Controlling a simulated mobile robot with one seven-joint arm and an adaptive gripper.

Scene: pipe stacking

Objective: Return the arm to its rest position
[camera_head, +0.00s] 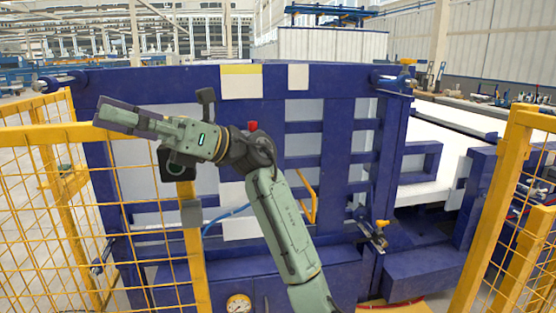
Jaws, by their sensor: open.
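My arm rises from the bottom middle of the head view, bends at a dark joint, and reaches to the left. My gripper (104,117) is at the left end of the arm, pointing left and roughly level. Its grey fingers are open, seen from the side, and nothing shows between them. In the picture it overlaps the left part of the blue machine frame (335,127) and the top of the yellow fence (30,135). I cannot tell how far it is from either. No pipe is clearly visible.
Yellow mesh fencing stands at left, with a yellow post (195,265) below my gripper, and another yellow fence (512,150) stands at right. A pressure gauge (238,304) sits low in front. A white-topped bench (430,140) is behind at right. Open floor shows at far left.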

